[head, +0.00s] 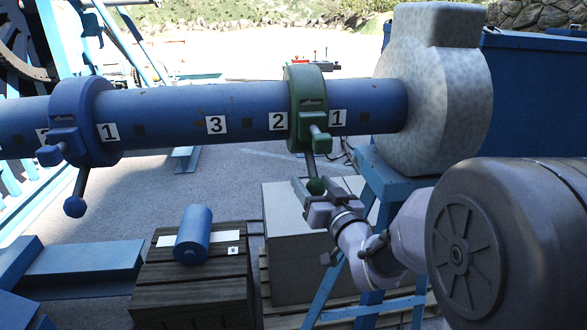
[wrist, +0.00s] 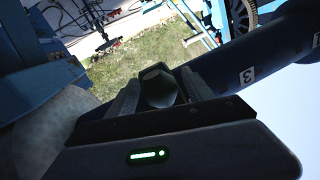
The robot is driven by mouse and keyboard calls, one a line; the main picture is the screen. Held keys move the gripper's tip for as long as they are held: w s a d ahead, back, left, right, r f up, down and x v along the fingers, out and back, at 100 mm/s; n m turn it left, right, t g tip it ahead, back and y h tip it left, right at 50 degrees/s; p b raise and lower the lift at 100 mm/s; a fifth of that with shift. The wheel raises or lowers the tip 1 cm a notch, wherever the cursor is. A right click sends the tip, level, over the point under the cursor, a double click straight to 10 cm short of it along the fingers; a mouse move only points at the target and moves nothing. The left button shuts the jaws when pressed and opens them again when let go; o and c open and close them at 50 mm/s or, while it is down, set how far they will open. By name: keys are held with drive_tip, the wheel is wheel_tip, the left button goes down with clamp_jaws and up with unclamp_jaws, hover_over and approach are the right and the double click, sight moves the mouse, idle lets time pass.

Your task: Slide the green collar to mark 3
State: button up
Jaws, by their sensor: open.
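The green collar (head: 305,108) sits around the blue horizontal bar (head: 180,115), between plate 2 (head: 278,121) on its left and plate 1 (head: 337,118) on its right. Plate 3 (head: 216,125) is further left and also shows in the wrist view (wrist: 248,76). In the wrist view a dark rounded end (wrist: 158,88) shows between the open fingers; contact cannot be told.
A blue collar (head: 83,120) with its own hanging handle is on the bar at left, beside another plate 1 (head: 109,131). A grey speckled housing (head: 435,100) closes the bar's right end. A blue cylinder (head: 194,235) lies on a wooden crate (head: 190,290) below.

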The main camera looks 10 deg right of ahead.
drive_tip(key=shift+w+a, duration=0.15)
drive_tip(key=shift+w, duration=0.8)
clamp_jaws()
drive_tip(key=shift+a, duration=0.1)
